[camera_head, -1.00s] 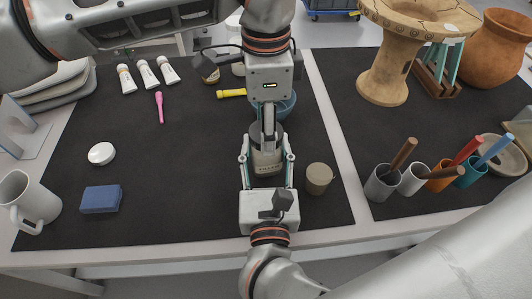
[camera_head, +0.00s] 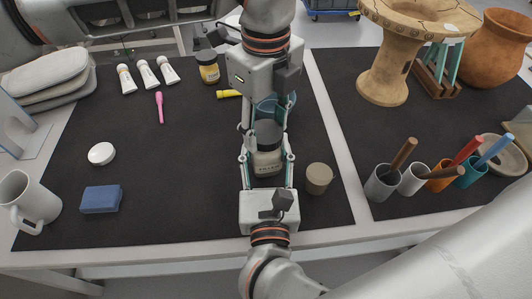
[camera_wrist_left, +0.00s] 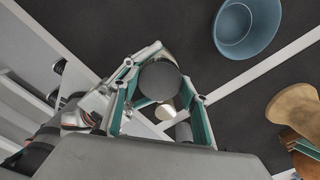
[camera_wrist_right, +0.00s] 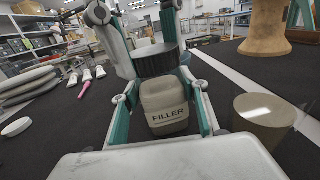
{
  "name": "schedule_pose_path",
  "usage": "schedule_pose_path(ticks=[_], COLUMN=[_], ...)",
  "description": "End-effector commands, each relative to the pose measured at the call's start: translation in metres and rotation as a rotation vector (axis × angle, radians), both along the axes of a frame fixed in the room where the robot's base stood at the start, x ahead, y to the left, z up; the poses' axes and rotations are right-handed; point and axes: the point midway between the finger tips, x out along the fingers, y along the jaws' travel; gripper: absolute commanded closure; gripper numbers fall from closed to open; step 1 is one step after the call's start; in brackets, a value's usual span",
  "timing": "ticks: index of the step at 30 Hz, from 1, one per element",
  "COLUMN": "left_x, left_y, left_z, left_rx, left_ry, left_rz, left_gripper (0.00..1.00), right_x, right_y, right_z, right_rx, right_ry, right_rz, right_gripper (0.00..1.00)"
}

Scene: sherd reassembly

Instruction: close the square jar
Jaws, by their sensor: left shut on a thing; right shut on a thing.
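The square jar (camera_head: 267,164), pale with the word FILLER on it, stands upright on the black mat. It also shows in the right wrist view (camera_wrist_right: 165,108). My right gripper (camera_head: 268,160) is shut on its sides from the front. A round dark grey lid (camera_head: 268,131) is at the jar's mouth; it also shows in the right wrist view (camera_wrist_right: 156,60) and the left wrist view (camera_wrist_left: 160,80). My left gripper (camera_head: 265,128) comes down from behind and is shut on the lid. Whether the lid is seated or just above the neck, I cannot tell.
A beige round container (camera_head: 318,178) stands close right of my right gripper. A blue bowl (camera_head: 285,102) is behind the jar. A white disc (camera_head: 101,153) and blue block (camera_head: 101,199) lie left. Mat between is clear.

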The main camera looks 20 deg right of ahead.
Motion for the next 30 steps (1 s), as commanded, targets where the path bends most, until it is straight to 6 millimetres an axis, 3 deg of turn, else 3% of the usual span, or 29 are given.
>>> schedule_pose_path(ticks=[2,3,4,17,27,30], left_x=[0.0,0.0,0.0,0.0,0.001,0.0], left_y=[0.0,0.0,0.0,0.0,0.0,0.0], left_z=[0.0,0.0,0.0,0.004,0.043,0.046], left_rx=[0.0,0.0,0.0,0.0,0.0,0.0], left_ry=[-0.001,-0.001,-0.001,-0.001,-0.003,-0.001], left_rz=[0.001,0.001,0.002,0.003,0.004,0.003], left_gripper=[0.81,0.47,0.39,0.38,0.38,0.38], right_x=[0.0,0.0,0.0,0.0,0.0,0.0], right_y=[0.0,0.0,0.0,0.0,0.0,0.0], right_z=[0.001,0.001,0.001,0.0,0.0,0.0], right_rx=[0.0,0.0,0.0,0.0,0.0,0.0], right_ry=[-0.001,-0.001,-0.001,-0.001,-0.001,-0.001], right_rz=[0.0,0.0,0.0,0.0,0.0,0.0], right_gripper=[1.0,1.0,1.0,1.0,1.0,1.0])
